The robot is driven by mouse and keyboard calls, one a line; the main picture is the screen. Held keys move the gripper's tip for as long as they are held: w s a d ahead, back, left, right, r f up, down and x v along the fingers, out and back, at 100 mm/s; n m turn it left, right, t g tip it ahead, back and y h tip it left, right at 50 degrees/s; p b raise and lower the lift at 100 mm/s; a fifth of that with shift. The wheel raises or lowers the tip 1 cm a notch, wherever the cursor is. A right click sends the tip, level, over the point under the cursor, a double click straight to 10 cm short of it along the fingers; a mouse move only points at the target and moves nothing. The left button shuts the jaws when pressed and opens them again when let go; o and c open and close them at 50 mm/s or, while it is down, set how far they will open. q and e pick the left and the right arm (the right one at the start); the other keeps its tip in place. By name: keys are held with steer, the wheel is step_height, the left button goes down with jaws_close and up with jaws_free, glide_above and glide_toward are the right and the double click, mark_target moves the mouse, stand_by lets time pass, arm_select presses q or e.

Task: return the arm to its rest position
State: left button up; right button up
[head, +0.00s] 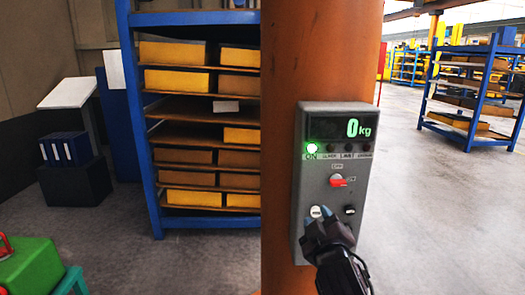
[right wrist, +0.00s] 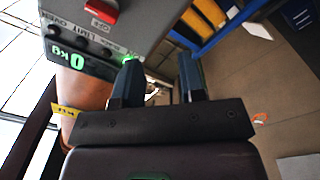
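My right gripper (head: 322,215) is in front of the lower part of a grey control box (head: 300,170) on an orange column. In the head view its tips are by a pale round button (head: 316,211); I cannot tell whether they touch it. In the right wrist view the two dark fingers of the right gripper (right wrist: 160,68) stand apart with nothing between them. The box display (head: 352,128) reads 0 kg and a green lamp (head: 312,148) marked ON is lit. My left gripper is in neither view.
The orange column (head: 320,50) stands close in front. A blue shelf rack (head: 151,150) with yellow and brown boxes stands behind it at left. A green case (head: 30,268) is at the lower left. The floor (head: 430,220) at right is clear.

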steer(key=s+d+f+m+g, duration=0.2)
steer(key=s+d+f+m, duration=0.15)
steer(key=s+f, duration=0.45)
steer(key=s+d+f+m+g, duration=0.1)
steer(key=s+d+f+m, duration=0.3)
steer(key=f, duration=0.8)
steer(key=s+d+f+g, duration=0.2)
steer(key=s+d+f, duration=0.1)
steer(key=s+f, duration=0.3)
steer(key=s+d+f+g, duration=0.1)
steer(key=s+d+f, duration=0.3)
steer(key=s+f, duration=0.3)
steer(key=s, duration=0.2)
steer(key=shift+s+d+g+h, duration=0.15)
steer(key=shift+s+g+h, duration=0.2)
steer(key=shift+g+h, duration=0.05)
